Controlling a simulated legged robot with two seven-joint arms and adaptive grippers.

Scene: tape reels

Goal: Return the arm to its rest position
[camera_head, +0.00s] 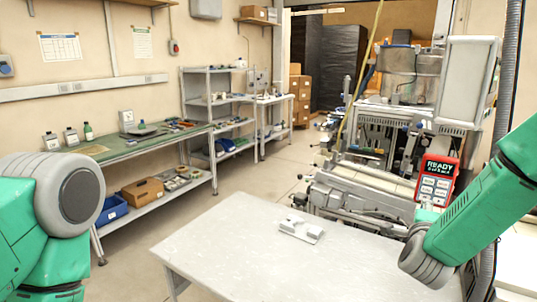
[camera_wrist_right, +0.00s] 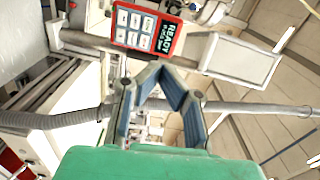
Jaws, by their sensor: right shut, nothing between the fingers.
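My right arm (camera_head: 470,215) comes in from the right in the head view, green with a grey ribbed joint over the right side of the table. My right gripper (camera_wrist_right: 160,72) shows in the right wrist view, with blue-grey fingers bent together at the tips and nothing between them. Its fingers cannot be made out in the head view. My left arm (camera_head: 40,230) shows only as green and grey links at the left edge; its gripper is out of view.
A pale table (camera_head: 235,245) carries a small white fixture (camera_head: 300,228). Behind stands a machine with a red READY panel (camera_head: 437,180), also in the wrist view (camera_wrist_right: 147,27). A green-topped workbench (camera_head: 130,145) and shelves (camera_head: 215,105) line the left wall. Floor between is clear.

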